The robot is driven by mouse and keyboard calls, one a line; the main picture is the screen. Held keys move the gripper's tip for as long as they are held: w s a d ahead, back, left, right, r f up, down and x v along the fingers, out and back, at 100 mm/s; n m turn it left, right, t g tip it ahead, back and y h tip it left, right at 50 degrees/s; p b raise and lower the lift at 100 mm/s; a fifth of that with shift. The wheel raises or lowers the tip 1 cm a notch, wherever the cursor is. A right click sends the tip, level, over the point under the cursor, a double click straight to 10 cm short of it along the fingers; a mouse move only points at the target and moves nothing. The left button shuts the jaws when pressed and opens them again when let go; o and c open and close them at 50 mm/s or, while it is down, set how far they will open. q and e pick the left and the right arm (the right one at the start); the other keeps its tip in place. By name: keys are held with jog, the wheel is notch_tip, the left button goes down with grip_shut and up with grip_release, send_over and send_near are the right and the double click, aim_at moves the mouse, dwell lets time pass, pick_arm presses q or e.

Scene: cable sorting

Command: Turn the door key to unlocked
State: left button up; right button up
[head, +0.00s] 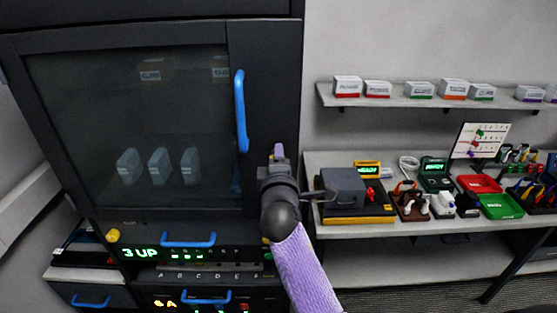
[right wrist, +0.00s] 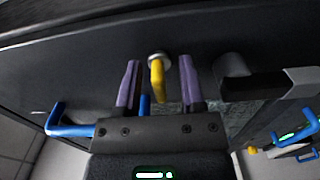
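The door key, yellow with a silvery round collar, shows in the right wrist view (right wrist: 157,80) on the dark face of the cabinet. My right gripper (right wrist: 157,84) is open, with one purple finger on each side of the key and a visible gap on both sides. In the head view my right gripper (head: 278,153) is at the right edge of the cabinet door (head: 130,120), below and right of the long blue door handle (head: 241,110). The key is hidden behind my gripper there. The door looks shut. My left gripper is not in view.
Grey blocks (head: 158,166) stand behind the door glass. Blue drawer handles (head: 188,241) and a yellow knob (head: 112,235) are below. To the right, a workbench (head: 320,160) holds a grey box device (head: 345,190) close to my wrist, plus red and green trays (head: 500,207).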

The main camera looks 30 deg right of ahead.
jog(key=b+v, duration=0.1)
jog(key=v, duration=0.9)
jog(key=w+a+f+g+y+b, duration=0.15)
jog(key=f+b, duration=0.25)
jog(key=f, duration=0.7)
jog(key=a+f+g+y+b, duration=0.1)
jog(key=a+f+y+b, duration=0.25)
jog(key=f, duration=0.75)
jog(key=s+a+f+m+g+y+b, duration=0.15)
jog(key=s+f+b, duration=0.25)
jog(key=f, duration=0.9)
jog(key=s+a+f+g+y+b, duration=0.1)
jog(key=s+f+g+y+b, duration=0.2)
jog(key=f, duration=1)
jog(key=s+f+m+g+b, duration=0.45)
jog(key=s+f+b, duration=0.45)
jog(key=s+f, duration=1)
jog(key=s+d+f+m+g+b, duration=0.2)
jog(key=s+f, duration=0.5)
jog(key=s, duration=0.4)
jog(key=shift+s+m+g+b, duration=0.35)
jog(key=shift+m+g+b, duration=0.05)
jog(key=shift+m+g, duration=0.15)
